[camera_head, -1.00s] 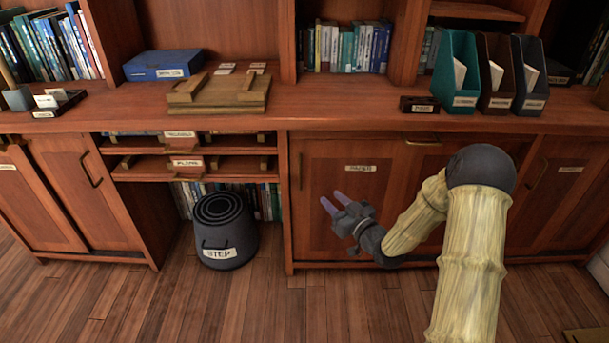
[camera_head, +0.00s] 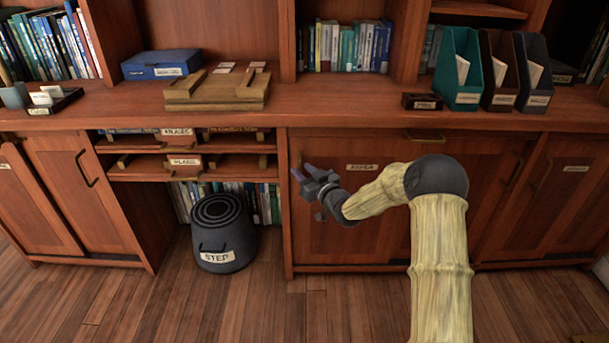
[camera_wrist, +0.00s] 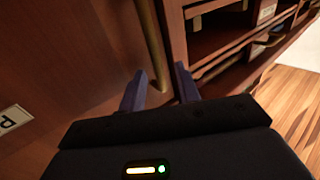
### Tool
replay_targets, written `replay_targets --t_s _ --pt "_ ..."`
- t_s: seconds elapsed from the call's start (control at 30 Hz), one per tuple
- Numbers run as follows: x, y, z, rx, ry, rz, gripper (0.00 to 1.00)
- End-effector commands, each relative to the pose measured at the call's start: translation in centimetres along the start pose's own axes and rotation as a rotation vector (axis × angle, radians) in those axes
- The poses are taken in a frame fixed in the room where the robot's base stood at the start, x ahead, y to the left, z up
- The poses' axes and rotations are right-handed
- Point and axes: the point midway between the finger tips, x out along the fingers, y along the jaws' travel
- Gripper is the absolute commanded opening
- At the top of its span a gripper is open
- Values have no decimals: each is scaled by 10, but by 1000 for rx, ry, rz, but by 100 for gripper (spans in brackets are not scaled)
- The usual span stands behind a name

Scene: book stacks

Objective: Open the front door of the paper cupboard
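The paper cupboard door (camera_head: 345,215) is a reddish-brown wooden panel under the counter, and it looks shut. Its small pale label (camera_head: 361,167) is too blurred to read here; a label starting with "P" (camera_wrist: 14,118) shows in the wrist view. A brass bar handle (camera_wrist: 151,45) runs upright near the door's left edge. My gripper (camera_head: 299,173) is in front of that edge, at the handle.
Left of the door are open shelves with labelled trays (camera_head: 190,162) and a dark step stool (camera_head: 223,235) on the floor. Teal, brown and dark file holders (camera_head: 459,75) stand on the counter (camera_head: 340,112). Floor in front of the door is free.

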Motion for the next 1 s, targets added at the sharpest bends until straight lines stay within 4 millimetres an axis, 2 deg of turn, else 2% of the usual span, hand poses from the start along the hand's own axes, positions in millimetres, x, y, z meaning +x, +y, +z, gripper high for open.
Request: replay_targets --t_s 0.27,0.43,0.77,1.0 --pt "1 0 0 1 -1 0 33" --pt "1 0 0 0 -1 1 0" --pt "-1 3 0 0 -1 1 0" --pt "-16 25 -1 0 -4 6 0"
